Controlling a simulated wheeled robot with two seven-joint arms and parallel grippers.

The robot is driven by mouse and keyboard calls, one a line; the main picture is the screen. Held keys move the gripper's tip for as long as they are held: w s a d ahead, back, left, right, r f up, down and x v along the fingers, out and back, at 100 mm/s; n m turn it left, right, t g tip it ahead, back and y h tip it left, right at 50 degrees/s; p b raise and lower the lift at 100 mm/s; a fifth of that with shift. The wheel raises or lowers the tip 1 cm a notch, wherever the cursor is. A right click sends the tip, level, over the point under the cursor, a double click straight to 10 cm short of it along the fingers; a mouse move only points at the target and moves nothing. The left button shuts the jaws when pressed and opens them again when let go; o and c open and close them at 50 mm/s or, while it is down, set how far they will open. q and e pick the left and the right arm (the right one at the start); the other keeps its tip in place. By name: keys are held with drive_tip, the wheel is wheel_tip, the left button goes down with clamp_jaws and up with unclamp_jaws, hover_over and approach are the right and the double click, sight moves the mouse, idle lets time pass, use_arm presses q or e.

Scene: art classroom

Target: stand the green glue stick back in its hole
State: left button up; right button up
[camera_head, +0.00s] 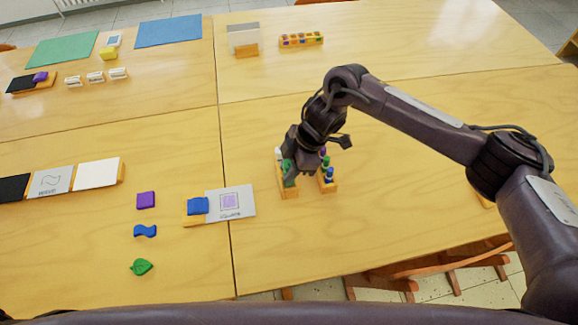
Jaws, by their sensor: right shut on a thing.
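My right gripper (289,172) reaches down from the right over a small wooden holder (289,194) on the near right table. It is shut on the green glue stick (286,164), which shows as a small patch of green between the fingers. The gripper and arm hide much of the holder and its holes, so I cannot tell whether the stick's lower end is in a hole. A white-topped item (279,153) stands at the holder's far end. My left gripper is out of view.
Close on the right stands a second wooden holder (329,187) with green and blue sticks. A card (237,202) and a blue piece (198,206) lie to the left, near the table seam. The table's right part is mostly clear. Chairs (430,268) stand at the front edge.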

sight(287, 163)
drive_tip(key=shift+f+b, duration=0.3)
drive_tip(key=shift+f, duration=0.8)
idle(1.8)
drive_tip(key=o, duration=1.1)
drive_tip(key=shift+c, duration=0.2)
drive_tip(key=shift+o, duration=1.2)
drive_tip(key=shift+r+p, duration=2.85)
drive_tip(key=shift+r, duration=0.2)
drive_tip(key=shift+f, duration=0.1)
